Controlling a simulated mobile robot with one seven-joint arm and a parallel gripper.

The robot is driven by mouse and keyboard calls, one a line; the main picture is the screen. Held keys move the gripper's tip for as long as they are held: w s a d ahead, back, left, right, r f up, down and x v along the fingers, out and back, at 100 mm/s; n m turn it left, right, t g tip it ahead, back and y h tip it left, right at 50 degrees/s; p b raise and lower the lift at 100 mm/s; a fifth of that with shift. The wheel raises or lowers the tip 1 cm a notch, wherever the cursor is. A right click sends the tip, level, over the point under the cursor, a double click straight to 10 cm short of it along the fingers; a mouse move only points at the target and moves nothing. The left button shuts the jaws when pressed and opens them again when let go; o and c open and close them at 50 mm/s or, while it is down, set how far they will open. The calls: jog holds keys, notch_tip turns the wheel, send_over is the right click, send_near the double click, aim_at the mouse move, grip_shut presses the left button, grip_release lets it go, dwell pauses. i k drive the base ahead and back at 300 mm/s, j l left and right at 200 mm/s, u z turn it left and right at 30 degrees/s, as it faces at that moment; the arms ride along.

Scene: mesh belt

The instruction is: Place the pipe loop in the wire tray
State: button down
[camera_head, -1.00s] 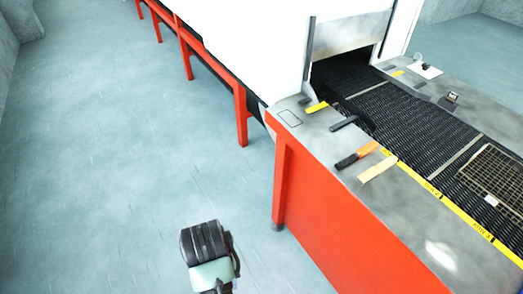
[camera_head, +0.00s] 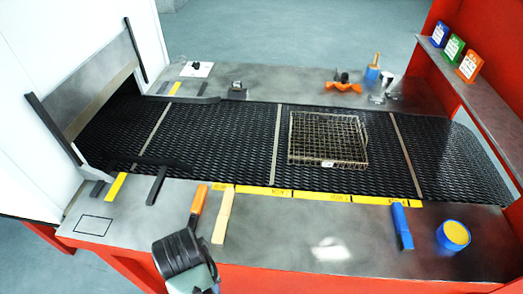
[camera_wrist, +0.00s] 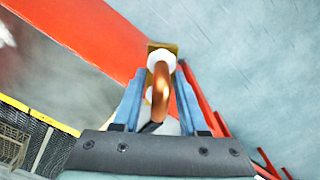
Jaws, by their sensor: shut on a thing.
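The copper-coloured pipe loop (camera_wrist: 161,92) shows in the wrist view with a white collar and a brass-coloured piece at its far end. My gripper (camera_wrist: 160,85) is shut on it, with a blue finger on each side. The wire tray (camera_head: 308,163) is a shallow mesh basket with a small white tag, lying on the black mesh belt in the head view. Part of it also shows in the wrist view (camera_wrist: 12,146) at the lower left. My gripper is away from the tray, beyond the red machine side. The head view shows my dark wrist, but not the loop clearly.
The mesh belt (camera_head: 240,130) runs between grey metal ledges. The tray's inside looks empty.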

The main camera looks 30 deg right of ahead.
aim_at(325, 133)
jog(key=i+l+z, duration=0.2)
jog(key=i+z, duration=0.3)
jog(key=i+j+z, duration=0.1)
jog(key=i+z, duration=0.35)
jog(key=i, duration=0.2)
jog(key=i+u, duration=0.3)
jog(key=i, duration=0.35)
jog(key=i+l+u, duration=0.3)
jog(key=i, duration=0.35)
jog(key=i+j+z, duration=0.45)
jog(key=i, duration=0.15)
jog(key=l+z, duration=0.1)
jog(key=z, duration=2.15)
